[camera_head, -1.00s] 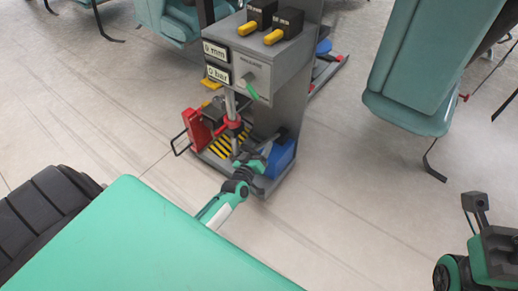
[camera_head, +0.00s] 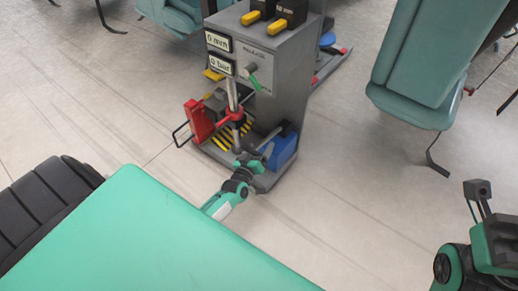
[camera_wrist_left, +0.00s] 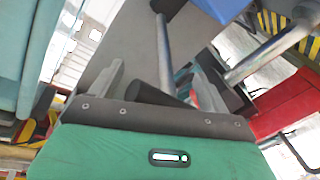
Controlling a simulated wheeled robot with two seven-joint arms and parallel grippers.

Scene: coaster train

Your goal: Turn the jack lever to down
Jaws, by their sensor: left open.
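The grey jack stand (camera_head: 285,75) is in the upper middle of the head view. A short green lever (camera_head: 255,83) is on its front, hanging down to the right. A black-handled lever (camera_head: 283,128) is low on the stand by a blue block (camera_head: 284,150). I cannot tell which is the jack lever. My left gripper (camera_head: 252,158) is low in front of the blue block. In the left wrist view its fingers (camera_wrist_left: 155,82) are apart, with a black bar end (camera_wrist_left: 150,95) between or behind them; contact is unclear. Parts of my right arm show at the right edge; its jaws are unclear.
Two displays (camera_head: 219,53) read 0 mm and 0 bar. Yellow-handled levers (camera_head: 268,22) top the stand. A red part (camera_head: 197,121) is left of the gripper. Teal seats (camera_head: 425,60) stand at right.

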